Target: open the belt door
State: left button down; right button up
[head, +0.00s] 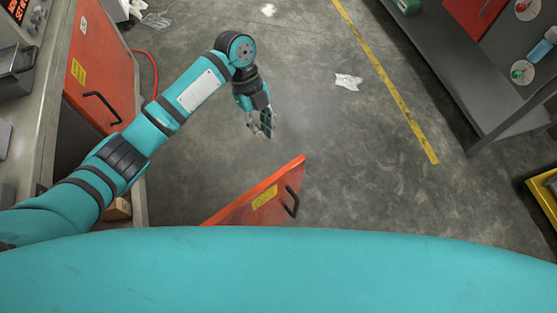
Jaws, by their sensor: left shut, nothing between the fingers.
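Two orange-red doors with black handles show at the cabinet on the left; I cannot tell by label which is the belt door. The nearer door (258,200) stands swung out over the floor, with a yellow label and its handle (291,202) on the outer face; its hinge side is hidden behind my body. My right gripper is not in view.
A dark cabinet opening with a cardboard box (118,209) lies below my left arm. A red hose (152,70) and crumpled scraps (348,81) lie on the floor. A grey bench (450,70) stands at right, a yellow bin (545,195) near it.

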pick_arm(q)
jog(key=s+d+f+p, duration=0.2)
jog(key=s+d+f, duration=0.2)
jog(key=f, duration=0.5)
jog(key=shift+s+d+f, duration=0.35)
jog(key=shift+s+f, duration=0.05)
jog(key=shift+s, duration=0.45)
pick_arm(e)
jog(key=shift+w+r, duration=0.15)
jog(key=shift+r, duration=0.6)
